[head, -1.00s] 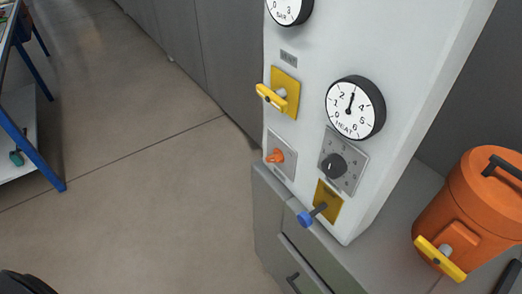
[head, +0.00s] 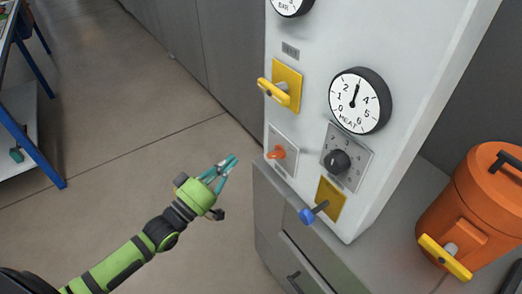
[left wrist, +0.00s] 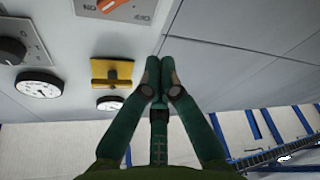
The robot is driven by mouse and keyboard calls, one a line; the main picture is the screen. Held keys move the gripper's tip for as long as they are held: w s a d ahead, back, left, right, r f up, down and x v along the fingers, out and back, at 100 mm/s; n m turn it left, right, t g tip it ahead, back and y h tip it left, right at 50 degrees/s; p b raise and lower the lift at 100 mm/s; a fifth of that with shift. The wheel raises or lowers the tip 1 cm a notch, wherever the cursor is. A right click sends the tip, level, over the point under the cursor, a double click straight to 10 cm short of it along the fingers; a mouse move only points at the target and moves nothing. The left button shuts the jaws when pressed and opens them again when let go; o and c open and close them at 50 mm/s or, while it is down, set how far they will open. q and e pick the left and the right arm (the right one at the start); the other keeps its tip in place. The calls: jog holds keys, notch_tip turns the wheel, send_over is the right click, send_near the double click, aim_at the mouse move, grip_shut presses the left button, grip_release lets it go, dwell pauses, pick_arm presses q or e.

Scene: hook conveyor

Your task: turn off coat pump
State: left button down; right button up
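A white panel (head: 390,60) carries the controls. An orange rotary switch (head: 278,153) sits on a grey plate at its lower left. In the left wrist view the orange switch (left wrist: 108,4) appears upside down at the top edge, with ON and OFF marks on its plate. No label reading coat pump is legible. My left gripper (head: 232,162) is in front of and left of the switch, apart from it. In the left wrist view the fingertips (left wrist: 159,72) are together with nothing between them. My right gripper is not in view.
A yellow valve handle (head: 273,92), black dial (head: 337,161), blue-tipped lever (head: 307,216) and round gauge (head: 360,100) are on the panel. The panel stands on a grey cabinet (head: 270,205). An orange drum (head: 463,215) stands right. Floor at left is open.

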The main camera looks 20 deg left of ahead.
aim_at(276, 154)
pick_arm(q)
jog(key=shift+r, duration=0.1)
jog(key=p+x, duration=0.2)
jog(key=x, duration=0.8)
jog(key=shift+r, duration=0.15)
jog(key=shift+s+d+f, duration=0.2)
jog(key=shift+d+f, duration=0.15)
jog(key=shift+f, duration=0.15)
jog(key=shift+s+d+f, duration=0.2)
jog(key=shift+d+f, duration=0.1)
jog(key=shift+f, duration=0.2)
jog(key=shift+s+d+f+p, duration=0.35)
jog(key=shift+s+d+f, duration=0.1)
jog(key=shift+f, duration=0.1)
